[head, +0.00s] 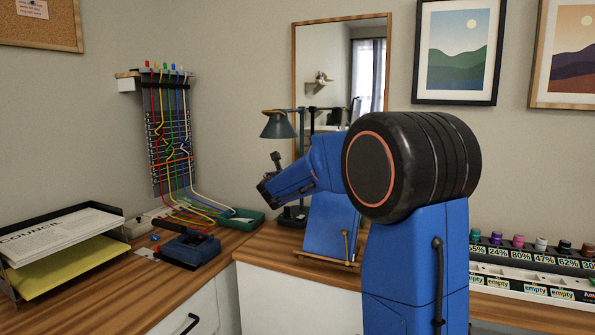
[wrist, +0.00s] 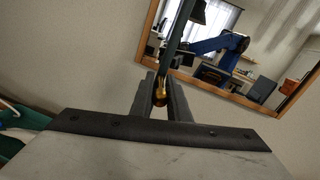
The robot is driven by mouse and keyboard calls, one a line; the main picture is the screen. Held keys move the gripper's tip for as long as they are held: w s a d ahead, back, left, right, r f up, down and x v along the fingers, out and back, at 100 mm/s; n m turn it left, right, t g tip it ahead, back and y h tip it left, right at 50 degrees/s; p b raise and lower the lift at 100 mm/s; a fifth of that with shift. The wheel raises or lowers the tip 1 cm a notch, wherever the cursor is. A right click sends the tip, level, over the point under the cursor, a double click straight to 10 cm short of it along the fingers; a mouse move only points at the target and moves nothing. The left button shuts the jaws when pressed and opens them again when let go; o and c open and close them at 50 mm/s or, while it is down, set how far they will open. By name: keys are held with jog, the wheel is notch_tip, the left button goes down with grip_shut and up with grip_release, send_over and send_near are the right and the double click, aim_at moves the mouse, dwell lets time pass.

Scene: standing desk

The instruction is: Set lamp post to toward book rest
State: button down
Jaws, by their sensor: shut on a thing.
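The desk lamp has a dark green shade (head: 278,125) that hangs at the left of its arm in the head view. Its dark post (wrist: 178,45) runs down between my fingers in the wrist view, with a brass-coloured part (wrist: 160,94) low on it. My gripper (wrist: 160,98) is shut on this part of the post. In the head view my own wrist covers the fingers and the middle of the lamp. The book rest (head: 328,262) is wooden, holds a blue book (head: 331,225), and stands to the right of the lamp base (head: 292,215), partly behind my arm.
A wood-framed mirror (head: 298,70) stands behind the lamp and shows in the wrist view (wrist: 287,103). A cable panel (head: 172,130) and a paper tray (head: 62,245) are at the left. A row of labelled bottles (head: 517,242) is at the right.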

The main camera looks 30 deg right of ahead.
jog(key=shift+s+d+r+n+t+y, duration=0.1)
jog(key=shift+s+d+n+t+y, duration=0.15)
jog(key=shift+n+t+y, duration=0.3)
jog(key=c, duration=1.8)
grip_release()
jog(key=shift+w+a, duration=0.1)
jog(key=shift+w, duration=0.05)
